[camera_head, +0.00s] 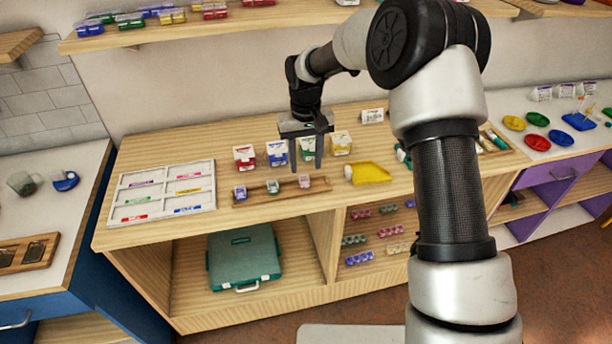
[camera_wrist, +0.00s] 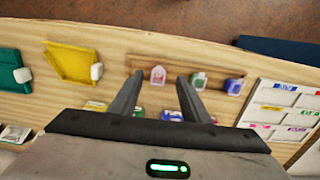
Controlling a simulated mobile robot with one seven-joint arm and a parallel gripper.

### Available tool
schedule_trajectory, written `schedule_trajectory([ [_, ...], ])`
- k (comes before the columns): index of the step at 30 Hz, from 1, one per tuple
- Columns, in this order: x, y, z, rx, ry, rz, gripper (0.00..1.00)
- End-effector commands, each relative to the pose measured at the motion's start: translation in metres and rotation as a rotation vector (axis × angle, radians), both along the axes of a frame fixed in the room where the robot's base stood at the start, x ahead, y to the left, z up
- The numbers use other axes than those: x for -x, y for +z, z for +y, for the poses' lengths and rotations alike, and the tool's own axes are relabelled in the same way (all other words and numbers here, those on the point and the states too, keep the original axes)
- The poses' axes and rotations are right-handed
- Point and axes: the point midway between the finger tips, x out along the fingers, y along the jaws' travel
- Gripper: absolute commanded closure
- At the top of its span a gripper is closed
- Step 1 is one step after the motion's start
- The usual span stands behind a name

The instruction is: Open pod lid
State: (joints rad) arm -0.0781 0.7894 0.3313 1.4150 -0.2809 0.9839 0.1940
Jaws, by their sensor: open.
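A wooden tray (camera_head: 283,193) on the counter holds three small pods in a row. The pink pod (camera_head: 304,181) is at the right, a teal-topped pod (camera_head: 272,187) in the middle, and a purple-blue pod (camera_head: 240,192) at the left. My gripper (camera_head: 307,168) is open, pointing down just above and behind the pink pod. In the wrist view, my gripper (camera_wrist: 160,78) has the pink pod (camera_wrist: 158,75) showing between its fingertips, apart from both. Whether the pods' lids are shut is too small to tell.
Red, blue, green and yellow-labelled boxes (camera_head: 340,143) stand behind the tray, close to my fingers. A yellow scoop-like tray (camera_head: 370,173) lies to the right. A white sorting board (camera_head: 161,193) lies left. A teal case (camera_head: 243,258) is on the shelf below.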

Motion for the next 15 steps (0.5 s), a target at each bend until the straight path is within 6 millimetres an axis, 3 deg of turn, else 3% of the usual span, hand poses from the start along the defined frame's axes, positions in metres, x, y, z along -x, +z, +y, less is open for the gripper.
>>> schedule_trajectory([
  [6, 0.001, -0.04, 0.0, 0.001, 0.001, 0.003, 0.57],
  [15, 0.0, -0.059, 0.0, 0.0, -0.001, 0.0, 0.57],
])
